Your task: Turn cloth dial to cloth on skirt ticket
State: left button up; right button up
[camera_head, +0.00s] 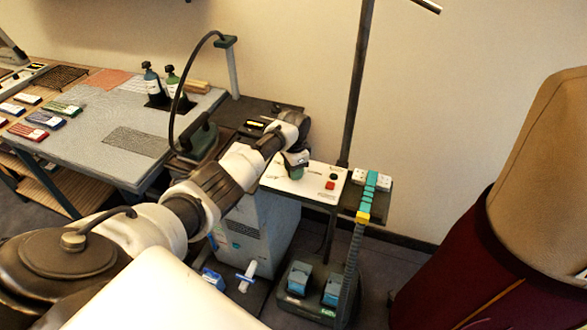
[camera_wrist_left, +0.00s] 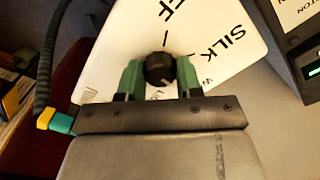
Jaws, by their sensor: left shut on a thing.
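The cloth dial is a small black knob (camera_wrist_left: 158,66) on a white plate (camera_wrist_left: 118,52) in the left wrist view. Printed words stand around it, among them SILK and one ending in FF; others are cut off or covered. I cannot tell which word the knob points to. My left gripper (camera_wrist_left: 158,78) has its green fingers closed on the knob's two sides. In the head view my left gripper (camera_head: 295,164) reaches down to the white control panel (camera_head: 318,180). The dark red skirt (camera_head: 470,265) stands at right; a pale ticket (camera_head: 582,273) shows at its edge, too small to read.
A red button (camera_head: 330,185) sits on the panel, right of my gripper. A teal-banded hose (camera_head: 366,205) and a dark pole (camera_head: 357,80) stand close by. Pedals (camera_head: 300,277) lie on the floor. A worktable (camera_head: 185,125) with bottles and cloth samples is at left.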

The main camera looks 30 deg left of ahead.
pick_arm(q)
jog(key=shift+w+r, duration=0.15)
jog(key=o, duration=0.9)
notch_tip(320, 180, up, 11)
jog(key=shift+f+b, duration=0.15)
jog(key=shift+b, duration=0.6)
